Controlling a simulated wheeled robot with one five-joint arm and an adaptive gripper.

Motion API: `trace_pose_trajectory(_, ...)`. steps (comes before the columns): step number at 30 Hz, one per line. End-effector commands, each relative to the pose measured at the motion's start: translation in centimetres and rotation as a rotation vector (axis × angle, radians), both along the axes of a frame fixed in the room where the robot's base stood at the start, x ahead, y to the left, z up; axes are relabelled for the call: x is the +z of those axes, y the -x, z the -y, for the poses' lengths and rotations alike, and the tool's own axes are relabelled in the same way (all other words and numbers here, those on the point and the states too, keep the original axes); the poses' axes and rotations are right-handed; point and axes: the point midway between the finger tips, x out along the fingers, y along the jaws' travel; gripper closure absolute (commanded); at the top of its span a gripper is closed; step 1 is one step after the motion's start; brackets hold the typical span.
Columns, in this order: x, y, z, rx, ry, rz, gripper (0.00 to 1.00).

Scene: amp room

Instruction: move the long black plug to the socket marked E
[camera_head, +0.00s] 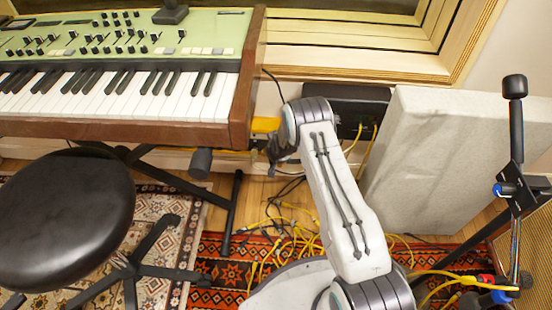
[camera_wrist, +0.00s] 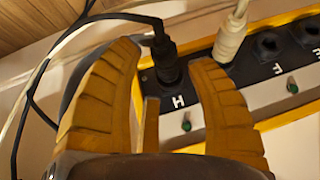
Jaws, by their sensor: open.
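In the wrist view, a long black plug (camera_wrist: 164,58) with a black cord stands in the socket marked H on a black strip with a yellow frame (camera_wrist: 288,17). My gripper (camera_wrist: 165,54) is open, its two yellow fingers on either side of the plug in the picture. I cannot tell whether either finger touches it. A white plug (camera_wrist: 230,42) stands in the socket beside it. The socket above the F mark (camera_wrist: 270,46) is empty. The socket marked E (camera_wrist: 307,34), at the right edge, looks empty. In the head view the strip (camera_head: 265,125) is mostly hidden behind my arm.
Black and white cords hang left of the plug. In the head view, a keyboard (camera_head: 120,95) and stool (camera_head: 65,205) stand left, a black box (camera_head: 345,105) and grey panel (camera_head: 430,165) right. Yellow cables (camera_head: 290,240) tangle on the floor.

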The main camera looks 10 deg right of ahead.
Motion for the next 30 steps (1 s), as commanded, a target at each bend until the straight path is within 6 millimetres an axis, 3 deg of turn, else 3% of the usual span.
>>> trace_pose_trajectory(9, -2.0, -1.2, 0.0, 0.000, 0.000, 0.001, 0.48)
trace_pose_trajectory(22, -2.1, -1.3, 0.0, 0.000, 0.000, 0.000, 0.47)
trace_pose_trajectory(30, -2.1, -1.3, 0.0, 0.000, 0.000, 0.000, 0.72)
